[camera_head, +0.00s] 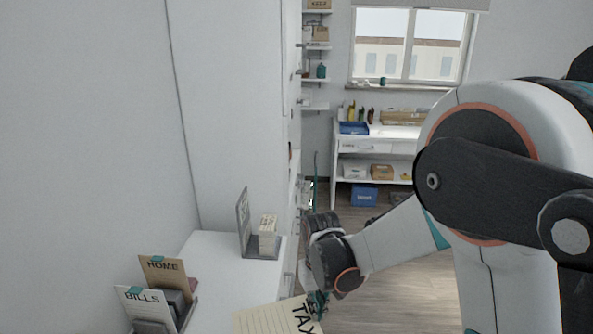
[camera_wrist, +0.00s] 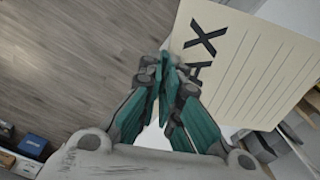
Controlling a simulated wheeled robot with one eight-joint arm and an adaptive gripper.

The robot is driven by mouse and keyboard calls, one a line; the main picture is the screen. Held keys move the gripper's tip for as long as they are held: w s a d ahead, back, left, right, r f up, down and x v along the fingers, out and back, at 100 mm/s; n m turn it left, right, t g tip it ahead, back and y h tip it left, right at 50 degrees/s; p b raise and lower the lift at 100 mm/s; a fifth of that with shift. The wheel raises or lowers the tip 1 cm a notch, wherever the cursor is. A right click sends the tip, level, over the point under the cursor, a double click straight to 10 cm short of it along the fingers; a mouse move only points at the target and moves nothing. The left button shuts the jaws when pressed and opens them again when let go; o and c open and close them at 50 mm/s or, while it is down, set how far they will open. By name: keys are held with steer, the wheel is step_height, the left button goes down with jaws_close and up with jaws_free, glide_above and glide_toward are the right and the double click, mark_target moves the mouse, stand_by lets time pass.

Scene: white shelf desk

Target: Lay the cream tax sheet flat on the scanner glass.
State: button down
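The cream sheet marked TAX (camera_head: 268,320) is at the bottom edge of the head view, over the white desk. It is lined and partly cut off by the frame. In the wrist view the sheet (camera_wrist: 255,68) fills the upper right, with its lettered edge by the fingertips. My gripper (camera_head: 317,302) is at the sheet's right edge. In the wrist view its green fingers (camera_wrist: 168,62) are brought together at that edge, shut on the sheet. I cannot make out the scanner glass in either view.
The white desk (camera_head: 215,262) holds a grey bookend (camera_head: 243,222) with a cream stack (camera_head: 268,235) at the back. A sorter with HOME (camera_head: 163,268) and BILLS (camera_head: 143,302) cards stands front left. A tall white cabinet (camera_head: 228,120) rises behind. Open floor (camera_head: 400,290) lies right.

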steer(key=s+d+f+m, duration=0.1)
steer(key=d+f+m, duration=0.1)
steer(key=d, duration=1.3)
steer(key=shift+f+m, duration=0.2)
steer(key=shift+m, duration=0.5)
